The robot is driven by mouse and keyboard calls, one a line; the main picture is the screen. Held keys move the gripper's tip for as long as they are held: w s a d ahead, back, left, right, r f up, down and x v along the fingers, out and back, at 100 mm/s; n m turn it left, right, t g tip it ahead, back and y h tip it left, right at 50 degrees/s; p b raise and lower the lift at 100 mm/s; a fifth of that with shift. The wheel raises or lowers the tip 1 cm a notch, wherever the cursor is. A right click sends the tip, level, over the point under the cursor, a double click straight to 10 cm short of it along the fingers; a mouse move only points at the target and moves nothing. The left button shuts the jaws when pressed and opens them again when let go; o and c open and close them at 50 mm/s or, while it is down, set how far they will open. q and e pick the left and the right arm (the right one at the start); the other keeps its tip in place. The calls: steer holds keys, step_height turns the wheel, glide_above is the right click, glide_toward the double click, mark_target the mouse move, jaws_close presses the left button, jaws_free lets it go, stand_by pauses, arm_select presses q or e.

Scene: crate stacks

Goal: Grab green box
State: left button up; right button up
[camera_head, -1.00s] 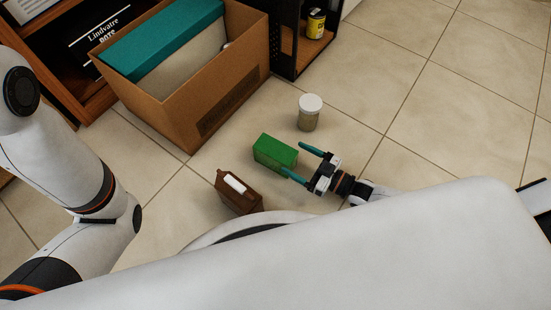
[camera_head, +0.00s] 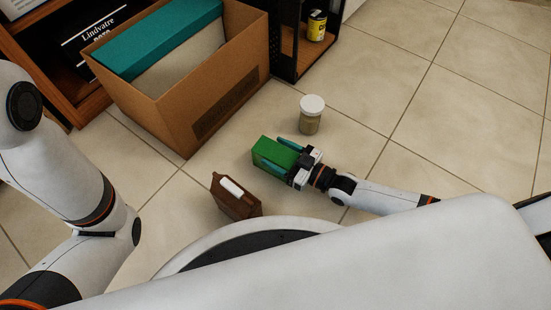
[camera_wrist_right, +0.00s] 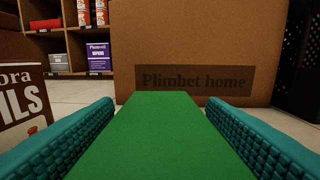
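The green box (camera_head: 265,154) lies on the tiled floor, and its top fills the lower middle of the right wrist view (camera_wrist_right: 165,135). My right gripper (camera_head: 271,150) reaches over it from the right, with one teal finger along each long side. In the right wrist view (camera_wrist_right: 160,104) the fingers are spread, with narrow gaps between them and the box, so it is around the box rather than clamped on it. My left arm comes in at the left, but its gripper is not in view.
A brown carton (camera_head: 237,196) stands close to the near side of the green box. A white-lidded jar (camera_head: 311,115) stands behind it. A large cardboard box (camera_head: 225,105) is at the upper left, beside a shelf (camera_head: 290,62). The floor on the right is clear.

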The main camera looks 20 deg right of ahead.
steer(key=c, duration=0.8)
steer(key=shift+r, duration=0.1)
steer(key=shift+c, duration=0.2)
